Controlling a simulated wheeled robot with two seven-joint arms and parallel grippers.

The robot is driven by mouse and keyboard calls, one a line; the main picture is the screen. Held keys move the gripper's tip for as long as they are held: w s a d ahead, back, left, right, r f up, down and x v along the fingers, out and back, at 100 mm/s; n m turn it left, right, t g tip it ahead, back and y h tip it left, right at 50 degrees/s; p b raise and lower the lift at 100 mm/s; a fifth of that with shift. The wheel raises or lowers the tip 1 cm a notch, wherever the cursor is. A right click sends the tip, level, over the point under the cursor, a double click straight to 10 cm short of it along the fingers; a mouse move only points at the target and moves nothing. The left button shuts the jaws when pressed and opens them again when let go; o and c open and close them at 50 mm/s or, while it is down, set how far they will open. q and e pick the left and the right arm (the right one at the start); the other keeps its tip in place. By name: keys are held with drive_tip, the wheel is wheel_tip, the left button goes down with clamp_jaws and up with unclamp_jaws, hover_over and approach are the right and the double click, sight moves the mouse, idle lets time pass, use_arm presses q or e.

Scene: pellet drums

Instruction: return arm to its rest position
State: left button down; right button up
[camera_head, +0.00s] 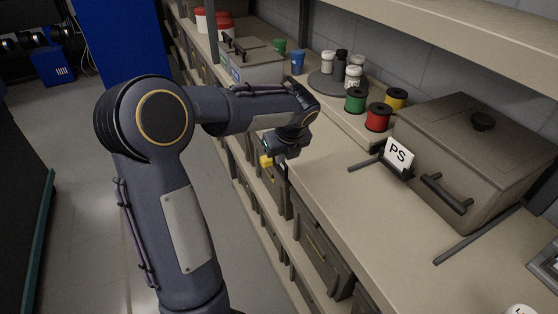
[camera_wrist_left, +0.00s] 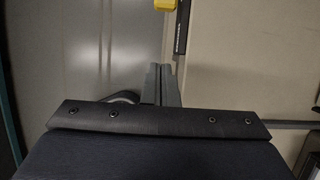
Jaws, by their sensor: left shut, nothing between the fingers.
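My left arm comes in from the lower left in the head view and bends at a large round joint. Its wrist and left gripper (camera_head: 281,164) hang beside the front edge of the counter (camera_head: 330,195). In the left wrist view the two fingers of the left gripper (camera_wrist_left: 161,84) are together, with nothing between them. A small yellow thing (camera_head: 266,161) shows close to the gripper; it also shows at the top of the left wrist view (camera_wrist_left: 165,4). I cannot tell whether the gripper touches it. My right gripper is not in view.
A grey lidded box (camera_head: 480,145) with a "PS" card (camera_head: 398,153) stands on the counter. Behind are red (camera_head: 378,117), green (camera_head: 355,100) and yellow spools (camera_head: 396,99). Bins (camera_head: 325,255) sit below the counter. The floor (camera_head: 85,215) at left is clear.

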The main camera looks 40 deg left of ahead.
use_arm(q)
drive_tip(key=shift+r, duration=0.1)
idle(0.5)
drive_tip(key=s+d+n+t+h, duration=0.1)
drive_tip(key=s+d+n+h, duration=0.3)
drive_tip(key=s+d+n, duration=0.4)
drive_tip(key=s+d+r+n+t+h, duration=0.1)
drive_tip(key=s+d+n+t+h, duration=0.1)
drive_tip(key=s+d+n, duration=0.7)
drive_tip(key=s+n+h, duration=0.1)
drive_tip(key=s+n, duration=0.6)
drive_tip(key=n, duration=0.1)
drive_tip(key=shift+r+t+h, duration=0.15)
drive_tip(key=shift+t+h, duration=0.15)
drive_tip(key=shift+h, duration=0.1)
drive_tip(key=shift+s, duration=0.1)
